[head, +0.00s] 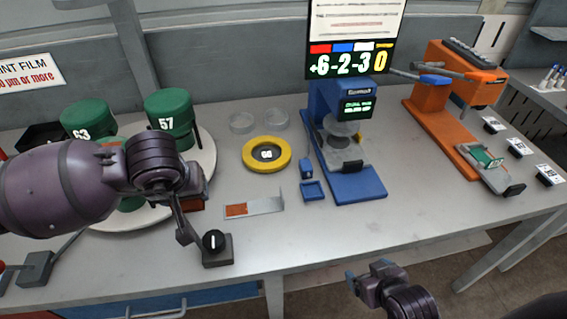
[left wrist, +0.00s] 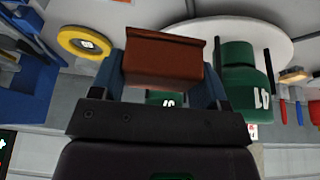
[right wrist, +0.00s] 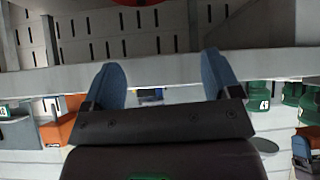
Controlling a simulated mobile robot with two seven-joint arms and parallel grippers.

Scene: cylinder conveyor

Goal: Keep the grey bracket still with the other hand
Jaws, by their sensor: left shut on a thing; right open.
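The grey bracket (head: 264,206), a thin metal strip with an upright end and an orange-brown patch, lies on the table left of the blue instrument. No gripper touches it. My left gripper (head: 196,193) is left of the bracket, shut on a reddish-brown block. In the left wrist view the block (left wrist: 164,62) sits between the blue fingers. The wrist hides part of it in the head view. My right gripper (head: 367,271) is open and empty, in front of the table's front edge. Its spread blue fingers also show in the right wrist view (right wrist: 165,82).
A yellow ring (head: 250,155) lies behind the bracket. The blue instrument (head: 352,180) and a small blue tray (head: 313,191) stand to its right. Green cylinders (head: 167,112) rest on a white disc (head: 205,150) at left. A dark block with a knob (head: 218,252) is near the front edge.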

